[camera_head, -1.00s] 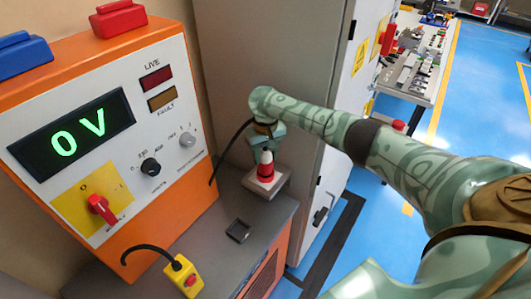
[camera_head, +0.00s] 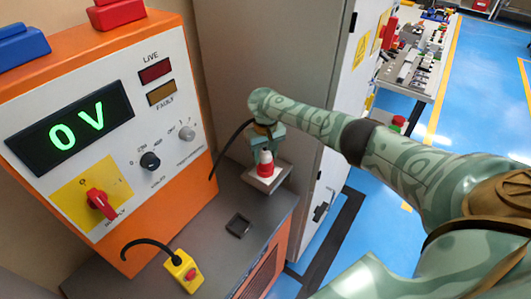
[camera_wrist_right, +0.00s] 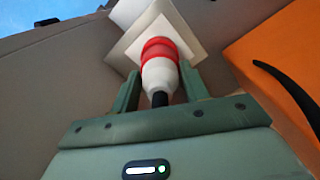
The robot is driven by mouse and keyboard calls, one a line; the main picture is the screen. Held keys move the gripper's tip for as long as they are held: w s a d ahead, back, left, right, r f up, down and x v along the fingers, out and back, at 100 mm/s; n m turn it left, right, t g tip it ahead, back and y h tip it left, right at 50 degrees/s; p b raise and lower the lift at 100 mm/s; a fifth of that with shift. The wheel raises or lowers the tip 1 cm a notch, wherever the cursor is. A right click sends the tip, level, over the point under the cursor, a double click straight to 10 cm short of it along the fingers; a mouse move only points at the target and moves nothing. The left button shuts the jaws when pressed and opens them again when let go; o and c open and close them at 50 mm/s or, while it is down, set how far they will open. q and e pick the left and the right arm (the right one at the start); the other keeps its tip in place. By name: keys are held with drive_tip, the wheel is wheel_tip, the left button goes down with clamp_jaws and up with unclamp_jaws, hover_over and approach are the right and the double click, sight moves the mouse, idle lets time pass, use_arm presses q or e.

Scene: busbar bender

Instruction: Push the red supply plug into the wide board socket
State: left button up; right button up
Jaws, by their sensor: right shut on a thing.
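My right gripper (camera_head: 266,154) is shut on the red and white supply plug (camera_head: 265,168), above the grey bench top beside the orange cabinet. In the right wrist view its two green fingers flank the plug (camera_wrist_right: 160,62), which has a red band, a white body and a black cable end. A pale square socket housing (camera_head: 270,182) lies right at the plug's front end. It also shows in the wrist view (camera_wrist_right: 130,45). The plug hides the socket opening, so I cannot tell how deep it sits. My left gripper is not in view.
The orange control cabinet (camera_head: 170,185) on the left shows 0 V on its display (camera_head: 72,130). A yellow box with a red button (camera_head: 182,270) and a small black tray (camera_head: 238,226) lie on the grey bench. A tall grey cabinet (camera_head: 270,60) stands behind.

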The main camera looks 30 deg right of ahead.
drive_tip(key=shift+s+f, duration=0.1)
drive_tip(key=shift+f, duration=0.1)
drive_tip(key=o, duration=1.2)
drive_tip(key=shift+c, duration=0.2)
wheel_tip(320, 180, up, 16)
drive_tip(key=p, duration=0.6)
drive_tip(key=shift+r, duration=0.15)
